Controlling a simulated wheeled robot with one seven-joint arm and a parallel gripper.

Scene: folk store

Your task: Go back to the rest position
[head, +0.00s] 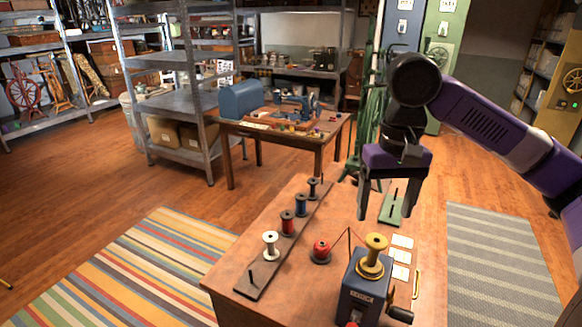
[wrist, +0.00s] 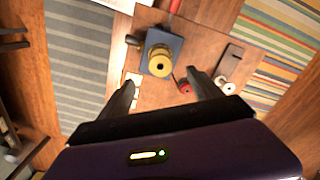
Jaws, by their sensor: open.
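My gripper (head: 391,195) hangs above the right part of the wooden work table (head: 255,235), pointing down with its two fingers apart and nothing between them. In the wrist view the open fingers of my gripper (wrist: 160,95) frame part of the tabletop. A blue winder box (head: 362,285) with a brass-coloured spool (head: 374,252) on top stands at the table's near side, below and in front of my gripper. The same spool (wrist: 160,62) shows in the wrist view.
A dark rack (head: 262,262) carries several spools, among them a white one (head: 270,243). A red spool (head: 320,250), a green stand (head: 391,208) and white cards (head: 402,242) also stand or lie on the table. Behind is a second table (head: 318,135) with a sewing machine.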

